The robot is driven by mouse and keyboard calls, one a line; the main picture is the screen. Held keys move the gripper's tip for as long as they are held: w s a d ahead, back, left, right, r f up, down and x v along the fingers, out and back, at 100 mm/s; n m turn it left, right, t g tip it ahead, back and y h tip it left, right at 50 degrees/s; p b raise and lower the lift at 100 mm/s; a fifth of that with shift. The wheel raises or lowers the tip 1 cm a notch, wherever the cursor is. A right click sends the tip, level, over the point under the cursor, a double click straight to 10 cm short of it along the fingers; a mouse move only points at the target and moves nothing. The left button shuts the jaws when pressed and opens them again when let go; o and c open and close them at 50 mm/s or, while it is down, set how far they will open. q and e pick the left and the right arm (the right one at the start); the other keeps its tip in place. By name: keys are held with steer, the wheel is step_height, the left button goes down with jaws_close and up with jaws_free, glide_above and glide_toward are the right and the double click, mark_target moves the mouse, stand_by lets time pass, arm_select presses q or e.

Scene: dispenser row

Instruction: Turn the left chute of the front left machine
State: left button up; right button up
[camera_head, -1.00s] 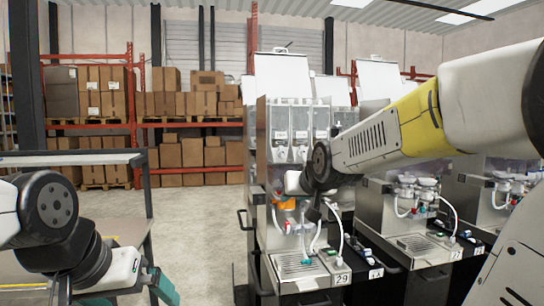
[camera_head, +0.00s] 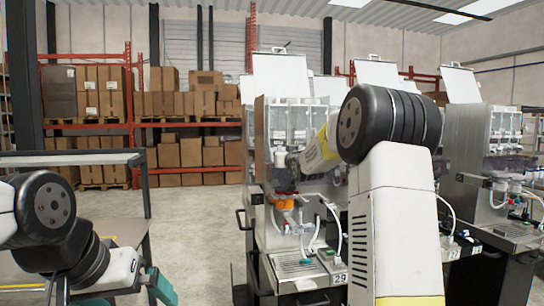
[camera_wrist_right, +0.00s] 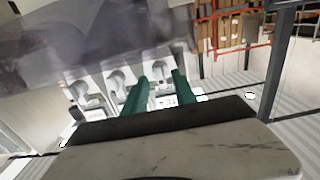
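The front left machine (camera_head: 300,235) stands at the middle, with clear canisters (camera_head: 299,122) on top and orange and white fittings (camera_head: 285,202) below. My right arm reaches across it and hides part of its front. In the right wrist view the two green fingers of my right gripper (camera_wrist_right: 160,76) are apart, with nothing seen held between them. A row of white chutes (camera_wrist_right: 118,80) lies beyond the fingers; contact cannot be told. Which one is the left chute is unclear. My left gripper (camera_head: 160,286) is at the lower left, partly cut off, away from the machine.
More machines (camera_head: 490,180) stand to the right, behind my right arm. A grey table (camera_head: 70,158) is at the left. Red racks with cardboard boxes (camera_head: 190,155) stand at the back. The floor (camera_head: 195,220) between table and machine is clear.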

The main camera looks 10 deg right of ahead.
steer(key=shift+w, duration=0.55)
steer(key=shift+c, duration=0.2)
jaws_close()
